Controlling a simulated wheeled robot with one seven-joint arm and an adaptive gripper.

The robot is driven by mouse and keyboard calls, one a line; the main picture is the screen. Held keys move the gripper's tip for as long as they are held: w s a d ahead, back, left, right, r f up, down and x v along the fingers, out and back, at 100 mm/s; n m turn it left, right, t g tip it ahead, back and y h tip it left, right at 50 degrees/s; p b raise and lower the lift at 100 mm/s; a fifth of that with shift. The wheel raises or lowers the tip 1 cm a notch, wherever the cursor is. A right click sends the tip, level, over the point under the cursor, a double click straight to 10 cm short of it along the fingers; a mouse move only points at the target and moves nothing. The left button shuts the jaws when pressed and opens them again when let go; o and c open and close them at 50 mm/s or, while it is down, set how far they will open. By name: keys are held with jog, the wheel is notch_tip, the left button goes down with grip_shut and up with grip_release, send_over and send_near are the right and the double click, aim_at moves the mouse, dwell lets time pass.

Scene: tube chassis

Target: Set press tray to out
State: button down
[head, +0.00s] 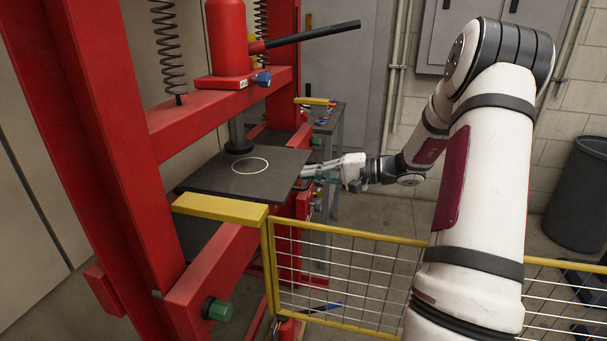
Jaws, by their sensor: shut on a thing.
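The press tray (222,180) is a dark flat plate with a white circle on it. It lies across the bed of the red press frame (105,100), below the ram. Its near corner sits by a yellow bar. My gripper (308,172) is at the tray's right edge, coming from the right, and is shut at that edge. The fingertips are small here, and the part they hold is mostly hidden.
A red bottle jack (228,40) with a black lever is above the tray. A small grey table (328,125) stands behind. A dark bin (580,195) is at the right.

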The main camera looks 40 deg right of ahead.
jog(key=f+p+v, duration=0.1)
jog(key=f+v, duration=0.1)
jog(key=v, duration=0.7)
jog(key=f+v, duration=0.2)
jog(key=v, duration=0.8)
jog(key=shift+s+d+p, duration=0.35)
jog(key=shift+s+p, duration=0.05)
jog(key=shift+s, duration=0.15)
jog(key=shift+f, duration=0.15)
jog(key=c, duration=1.7)
grip_release()
jog(key=shift+s+d, duration=0.1)
jog(key=shift+s, duration=0.05)
jog(key=v, duration=1.2)
